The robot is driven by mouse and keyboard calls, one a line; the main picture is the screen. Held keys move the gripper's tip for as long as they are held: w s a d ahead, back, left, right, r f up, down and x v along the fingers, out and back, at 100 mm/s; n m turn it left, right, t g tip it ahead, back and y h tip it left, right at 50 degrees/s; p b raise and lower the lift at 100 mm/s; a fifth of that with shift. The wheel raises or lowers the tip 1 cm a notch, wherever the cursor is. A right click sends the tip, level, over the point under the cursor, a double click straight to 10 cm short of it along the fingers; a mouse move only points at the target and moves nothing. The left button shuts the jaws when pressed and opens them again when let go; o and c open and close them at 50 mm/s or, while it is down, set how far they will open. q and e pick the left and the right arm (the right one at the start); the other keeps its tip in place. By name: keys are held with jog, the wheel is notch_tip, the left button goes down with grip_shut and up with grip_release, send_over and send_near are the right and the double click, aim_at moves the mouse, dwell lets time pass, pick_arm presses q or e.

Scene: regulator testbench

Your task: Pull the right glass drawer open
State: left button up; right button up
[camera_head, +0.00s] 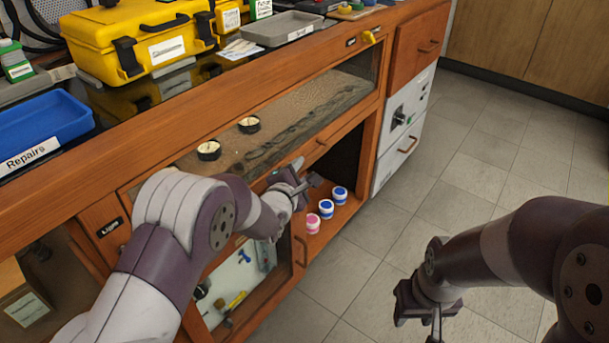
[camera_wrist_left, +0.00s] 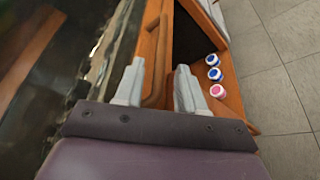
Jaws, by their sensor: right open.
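The right glass drawer (camera_head: 290,130) is a wood-framed glass front across the cabinet, with round gauges showing behind the glass; it looks shut. Its wooden handle bar (camera_wrist_left: 157,65) shows in the left wrist view, its near end lying between my left gripper's fingers (camera_wrist_left: 158,88). The fingers are apart, and I cannot tell whether either one touches the bar. In the head view my left gripper (camera_head: 298,180) is at the drawer's lower rail, partly hiding it. My right gripper (camera_head: 428,312) is open and empty over the floor, away from the cabinet.
Below the drawer is an open shelf holding a pink-lidded jar (camera_head: 313,223) and two blue-lidded jars (camera_head: 340,195). A lower glass door (camera_head: 250,275) is at left. A yellow case (camera_head: 140,38) and blue Repairs bin (camera_head: 40,130) stand on top. The tiled floor (camera_head: 470,180) is clear.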

aim_at(303, 170)
pick_arm(q)
jog(key=shift+b+x, duration=0.4)
jog(key=shift+x, duration=1.15)
pick_arm(e)
jog(key=shift+f, duration=0.6)
pick_arm(q)
grip_shut()
